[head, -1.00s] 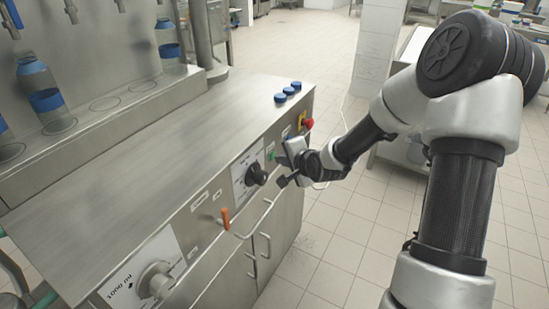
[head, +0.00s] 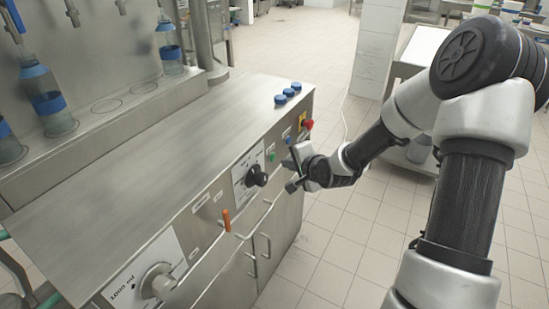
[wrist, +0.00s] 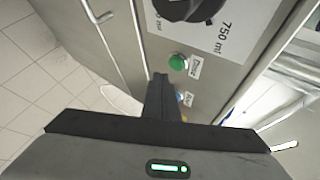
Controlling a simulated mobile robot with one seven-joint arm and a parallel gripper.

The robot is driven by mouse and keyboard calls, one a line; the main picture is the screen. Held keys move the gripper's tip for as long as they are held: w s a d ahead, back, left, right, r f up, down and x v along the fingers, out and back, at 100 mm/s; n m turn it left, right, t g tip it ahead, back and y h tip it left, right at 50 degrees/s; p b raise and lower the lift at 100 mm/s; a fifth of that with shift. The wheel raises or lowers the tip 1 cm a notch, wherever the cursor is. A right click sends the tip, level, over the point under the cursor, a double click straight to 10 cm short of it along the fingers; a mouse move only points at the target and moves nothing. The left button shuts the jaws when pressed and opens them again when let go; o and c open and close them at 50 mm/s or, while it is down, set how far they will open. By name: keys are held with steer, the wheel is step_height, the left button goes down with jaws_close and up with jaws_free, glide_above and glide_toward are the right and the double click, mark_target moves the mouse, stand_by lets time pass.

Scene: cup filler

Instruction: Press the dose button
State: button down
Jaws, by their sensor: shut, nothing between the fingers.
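The dose button is a small green button (head: 272,155) on the machine's front panel, right of the black dial. It also shows in the wrist view (wrist: 177,62), beside a small label that appears to read "Dose". My gripper (head: 291,172) is shut and empty. In the head view it is just right of the green button, in front of the panel. In the wrist view the closed fingertips (wrist: 160,78) point toward the panel, a little below and left of the button. A gap to the button seems to remain, but its depth is hard to judge.
A black dial (head: 256,176) and an orange lever (head: 226,220) stick out of the panel. A blue button (wrist: 180,98) is close to my fingers. A red stop button (head: 308,124) is farther along. Bottles (head: 46,98) stand at the back left; open floor lies right.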

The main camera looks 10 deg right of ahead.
steer(key=shift+s+d+p, duration=0.6)
steer(key=shift+s+d, duration=0.2)
steer(key=shift+d, duration=0.25)
steer(key=shift+s+d+p, duration=0.6)
steer(key=shift+s+d, duration=0.15)
steer(key=shift+d, duration=0.3)
